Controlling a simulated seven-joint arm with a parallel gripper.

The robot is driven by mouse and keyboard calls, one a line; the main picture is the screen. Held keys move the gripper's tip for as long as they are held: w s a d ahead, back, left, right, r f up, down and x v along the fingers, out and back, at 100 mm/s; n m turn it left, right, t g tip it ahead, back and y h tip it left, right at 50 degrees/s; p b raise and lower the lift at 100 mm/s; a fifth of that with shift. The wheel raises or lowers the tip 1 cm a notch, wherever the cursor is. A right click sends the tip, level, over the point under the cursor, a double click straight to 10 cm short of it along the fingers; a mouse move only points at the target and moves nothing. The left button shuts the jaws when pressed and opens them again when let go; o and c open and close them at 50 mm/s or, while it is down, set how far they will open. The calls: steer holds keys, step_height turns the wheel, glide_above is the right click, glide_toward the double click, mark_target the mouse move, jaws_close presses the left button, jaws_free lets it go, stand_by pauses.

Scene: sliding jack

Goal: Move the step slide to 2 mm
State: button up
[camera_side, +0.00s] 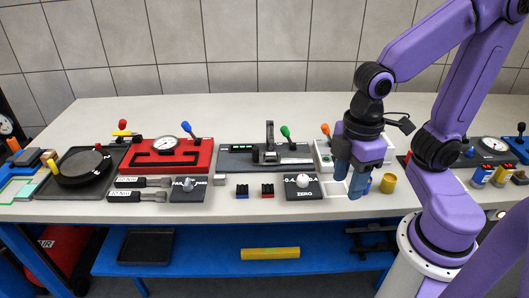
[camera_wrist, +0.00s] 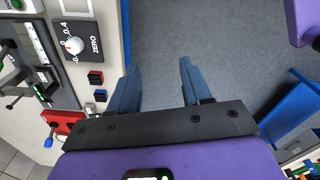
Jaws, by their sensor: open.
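A grey fixture board (camera_side: 232,161) lies mid-bench in the side view, with a black upright arm, a pale slide bar (camera_side: 290,161) and a green-knobbed lever (camera_side: 286,132). I cannot tell for certain which part is the step slide, and no millimetre reading is legible. The board shows partly at the left of the wrist view (camera_wrist: 43,88). My gripper (camera_side: 345,180) is at the bench's front, right of the board and apart from it. In the wrist view its two blue fingers (camera_wrist: 158,85) are spread with nothing between them.
A black ZERO panel (camera_side: 313,192) with a white knob (camera_side: 303,179) sits left of my gripper. Small blue and red blocks (camera_side: 267,190) lie left of that. A yellow cup (camera_side: 388,182) stands just right of my gripper. A red gauge board (camera_side: 165,165) is further left.

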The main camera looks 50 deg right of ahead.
steer(key=w+a+r, duration=0.2)
steer(key=w, duration=0.7)
steer(key=m, duration=0.3)
glide_above(255, 148)
step_height(255, 148, down, 16)
steer(key=shift+d+f, duration=0.1)
steer(key=shift+f, duration=0.05)
jaws_close()
steer(key=w+a, duration=0.8)
steer(key=shift+w+a, duration=0.35)
steer(key=shift+a, duration=0.05)
